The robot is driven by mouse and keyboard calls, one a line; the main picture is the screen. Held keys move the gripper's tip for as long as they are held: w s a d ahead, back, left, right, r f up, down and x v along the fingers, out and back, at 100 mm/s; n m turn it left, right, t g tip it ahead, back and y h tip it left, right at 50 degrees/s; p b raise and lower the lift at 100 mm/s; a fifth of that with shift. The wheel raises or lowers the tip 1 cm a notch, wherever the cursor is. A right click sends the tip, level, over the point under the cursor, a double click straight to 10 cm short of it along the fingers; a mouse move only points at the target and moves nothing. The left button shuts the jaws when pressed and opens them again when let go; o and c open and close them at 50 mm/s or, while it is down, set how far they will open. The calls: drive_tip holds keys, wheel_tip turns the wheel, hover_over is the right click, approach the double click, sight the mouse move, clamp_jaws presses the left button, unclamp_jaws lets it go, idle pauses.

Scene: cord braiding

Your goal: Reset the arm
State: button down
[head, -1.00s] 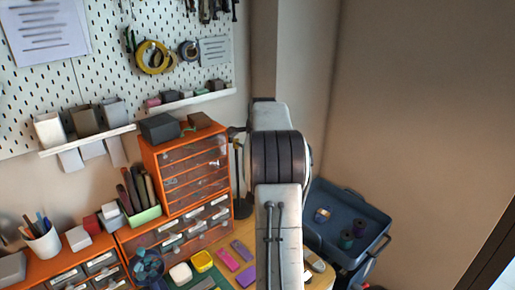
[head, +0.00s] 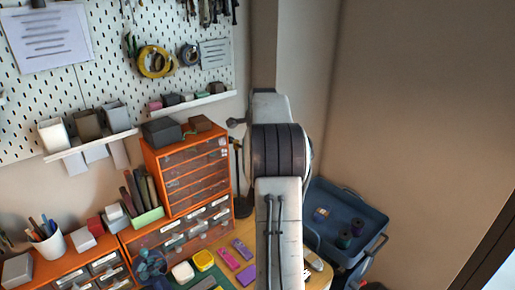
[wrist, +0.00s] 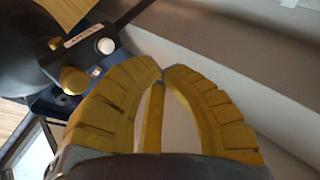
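My gripper (wrist: 163,72) shows in the wrist view with two yellow ribbed fingers. Its fingertips meet or nearly meet, and nothing shows held between them. In the head view my arm stands upright in the middle of the picture, and the gripper itself is not visible there. The wrist view looks past the fingers to a pale ledge or wall edge and a dark block with a white button and a yellow knob (wrist: 74,80).
Orange drawer cabinets (head: 185,175) stand left of my arm, below a white pegboard (head: 105,65). Small coloured items lie on the wooden table (head: 262,228) in front. A blue-grey cart (head: 340,205) holding spools stands to the right, by a bare wall.

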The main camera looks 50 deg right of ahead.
drive_tip(key=shift+r, duration=0.5)
drive_tip(key=s+a+n+y+b, duration=0.15)
drive_tip(key=a+n, duration=0.25)
drive_tip(key=a, duration=0.5)
drive_tip(key=s+a+n+y, duration=0.1)
drive_tip(key=s+a+n, duration=0.2)
drive_tip(key=a, duration=0.7)
drive_tip(key=s+a+n+y, duration=0.15)
drive_tip(key=a+n, duration=0.25)
drive_tip(key=a, duration=0.5)
drive_tip(key=s+a+f+n+g+y+b, duration=0.1)
drive_tip(key=s+a+f+n, duration=0.4)
drive_tip(key=s+a, duration=0.3)
drive_tip(key=s+a+f+n+y+b, duration=0.1)
drive_tip(key=s+a+f+n, duration=0.3)
drive_tip(key=s, duration=0.9)
drive_tip(key=a+n, duration=0.2)
drive_tip(key=a, duration=0.2)
drive_tip(key=shift+s+f+g, duration=0.35)
drive_tip(key=shift+g, duration=0.05)
